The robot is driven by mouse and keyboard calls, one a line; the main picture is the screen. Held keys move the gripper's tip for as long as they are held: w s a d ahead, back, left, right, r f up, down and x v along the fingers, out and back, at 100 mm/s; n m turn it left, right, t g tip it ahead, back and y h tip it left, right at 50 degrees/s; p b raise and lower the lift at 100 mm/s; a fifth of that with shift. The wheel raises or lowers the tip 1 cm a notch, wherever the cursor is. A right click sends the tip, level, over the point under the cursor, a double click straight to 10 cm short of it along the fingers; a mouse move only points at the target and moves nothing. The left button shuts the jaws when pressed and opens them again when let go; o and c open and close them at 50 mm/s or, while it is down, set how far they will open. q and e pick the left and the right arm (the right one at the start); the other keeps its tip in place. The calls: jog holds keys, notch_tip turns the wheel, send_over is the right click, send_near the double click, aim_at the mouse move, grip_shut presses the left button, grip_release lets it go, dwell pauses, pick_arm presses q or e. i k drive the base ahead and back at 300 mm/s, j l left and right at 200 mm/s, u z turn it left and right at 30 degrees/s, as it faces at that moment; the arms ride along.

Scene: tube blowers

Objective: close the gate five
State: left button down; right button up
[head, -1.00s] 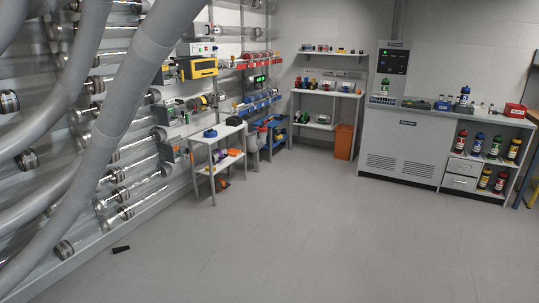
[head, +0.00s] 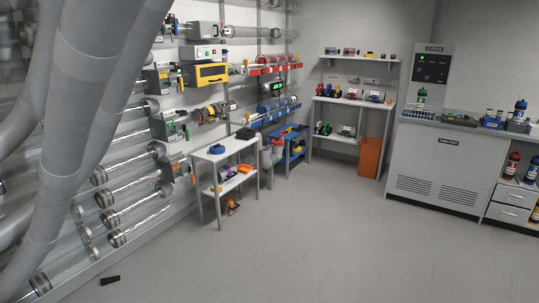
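Several clear tubes run along the left wall, some with grey box-like fittings that may be gates: one high up (head: 203,31), one beside the yellow-fronted box (head: 160,80), one below it (head: 170,126) and one lower down (head: 177,166). No number can be read on any of them, so I cannot tell which is gate five or whether it is open or shut. Thick grey pipes (head: 95,120) in the left foreground hide part of the tube wall. Neither of my grippers is in view.
A small white table (head: 225,150) with a blue item on top stands by the tube wall. A blue cart (head: 290,145), an orange bin (head: 371,157) and a grey cabinet (head: 440,165) stand farther back. A small black object (head: 110,281) lies on the floor. The central floor (head: 330,240) is clear.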

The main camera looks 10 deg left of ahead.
aim_at(186, 176)
jog(key=i+u, duration=0.25)
jog(key=i, duration=0.55)
jog(key=i+u, duration=0.25)
jog(key=i, duration=0.55)
